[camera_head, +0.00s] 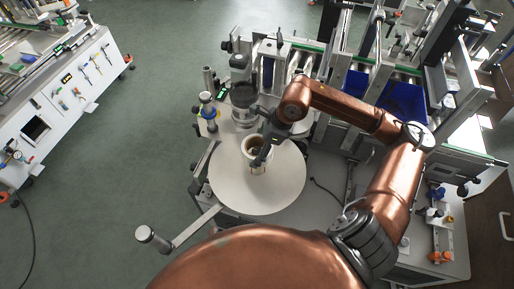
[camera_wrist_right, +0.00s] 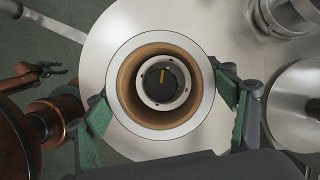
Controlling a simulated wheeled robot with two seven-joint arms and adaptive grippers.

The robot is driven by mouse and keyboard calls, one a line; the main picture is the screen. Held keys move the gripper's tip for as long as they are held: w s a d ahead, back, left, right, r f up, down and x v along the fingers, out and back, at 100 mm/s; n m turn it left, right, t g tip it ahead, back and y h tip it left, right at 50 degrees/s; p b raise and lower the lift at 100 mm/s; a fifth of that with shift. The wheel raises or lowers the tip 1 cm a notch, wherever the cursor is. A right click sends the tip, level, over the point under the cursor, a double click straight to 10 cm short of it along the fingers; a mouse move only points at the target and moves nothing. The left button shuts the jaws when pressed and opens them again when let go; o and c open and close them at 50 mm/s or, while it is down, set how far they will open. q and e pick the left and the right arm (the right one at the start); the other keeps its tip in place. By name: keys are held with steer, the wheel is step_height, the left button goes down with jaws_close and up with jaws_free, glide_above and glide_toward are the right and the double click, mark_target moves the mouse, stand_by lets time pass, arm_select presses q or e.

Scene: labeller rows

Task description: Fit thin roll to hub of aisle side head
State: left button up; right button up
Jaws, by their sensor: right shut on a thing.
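My right gripper (camera_head: 262,150) is shut on the thin roll, a narrow white ring with a brown core. The roll (camera_head: 249,142) is held over the pale round plate (camera_head: 285,185) of the labelling head. In the right wrist view the roll (camera_wrist_right: 125,112) lies between my green finger pads. The hub (camera_wrist_right: 166,82), a light ring with a dark centre and a yellow mark, shows through the core, slightly right of its middle. The roll looks raised above the plate; its exact height is unclear. My left gripper (camera_wrist_right: 45,70) shows small at the left of the wrist view; its opening is unclear.
An arm with a roller (camera_head: 153,238) sticks out at the front left. Conveyor rails and blue bins (camera_head: 402,98) are at the right. Another machine (camera_head: 75,85) stands across open floor.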

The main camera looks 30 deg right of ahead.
steer(key=shift+f+b, duration=3.65)
steer(key=shift+f, duration=0.75)
steer(key=o, duration=1.4)
steer(key=v, duration=1.2)
